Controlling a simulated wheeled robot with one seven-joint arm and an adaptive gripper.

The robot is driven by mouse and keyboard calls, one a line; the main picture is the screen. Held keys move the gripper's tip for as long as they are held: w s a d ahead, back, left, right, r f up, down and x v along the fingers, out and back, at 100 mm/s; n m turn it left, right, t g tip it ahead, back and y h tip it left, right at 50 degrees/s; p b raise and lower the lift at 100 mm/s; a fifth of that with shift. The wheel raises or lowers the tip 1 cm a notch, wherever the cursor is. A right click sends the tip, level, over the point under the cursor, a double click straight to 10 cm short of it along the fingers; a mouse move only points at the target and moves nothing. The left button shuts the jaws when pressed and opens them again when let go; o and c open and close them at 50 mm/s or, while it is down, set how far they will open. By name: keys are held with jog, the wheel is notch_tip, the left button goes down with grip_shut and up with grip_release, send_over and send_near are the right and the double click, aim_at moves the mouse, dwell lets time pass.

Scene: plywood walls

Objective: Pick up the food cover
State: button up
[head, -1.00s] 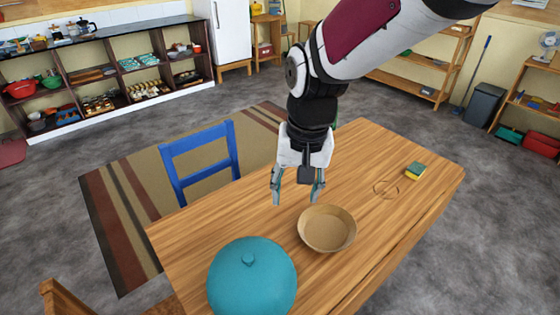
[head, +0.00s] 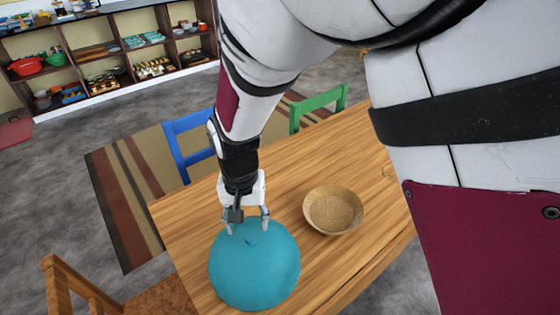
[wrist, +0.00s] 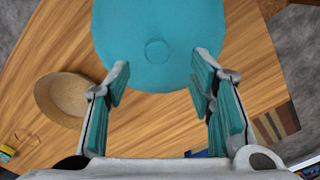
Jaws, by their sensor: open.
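The teal, domed food cover (head: 256,270) with a small round knob on top rests on the wooden table near its front left end. In the wrist view the cover (wrist: 160,22) fills the top middle, and its knob (wrist: 157,51) lies ahead between the lines of the fingers. My gripper (head: 248,226) is open, with its fingertips just above the far side of the cover, close to the knob. In the wrist view my gripper (wrist: 160,85) has its teal-padded fingers wide apart with nothing between them. I cannot tell whether a fingertip touches the dome.
A tan bowl (head: 333,211) stands on the table (head: 290,205) to the right of the cover. A blue chair (head: 187,145) and a green chair (head: 317,106) are at the far side, and a wooden chair (head: 80,290) is at the left.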

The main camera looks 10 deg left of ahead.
aim_at(251, 236)
jog(key=shift+d+f+b, duration=0.2)
jog(key=shift+f+b, duration=2.35)
jog(key=shift+f, duration=0.9)
jog(key=shift+s, duration=0.1)
jog(key=shift+c, duration=0.3)
grip_shut()
